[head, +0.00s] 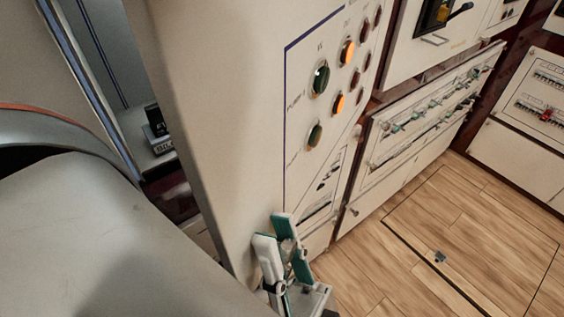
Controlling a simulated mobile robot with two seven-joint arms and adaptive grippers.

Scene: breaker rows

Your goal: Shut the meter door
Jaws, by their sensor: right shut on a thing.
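A tall beige panel with a rounded edge (205,110) stands in the middle of the head view, and I take it to be the meter door. It stands out at an angle, with a dark gap to its left. Its right face carries green, orange and dark red round lamps inside a blue outline. My right gripper (275,233), with white and teal fingers, is at the low end of this panel. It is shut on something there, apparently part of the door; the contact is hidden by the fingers. My left gripper is not in view.
A black-topped device (157,130) shows in the gap at left. A breaker cabinet (425,115) with rows of switches stands at right, another panel (540,95) beyond it. The wooden floor (460,235) at lower right is clear, with a hatch outline and a small latch.

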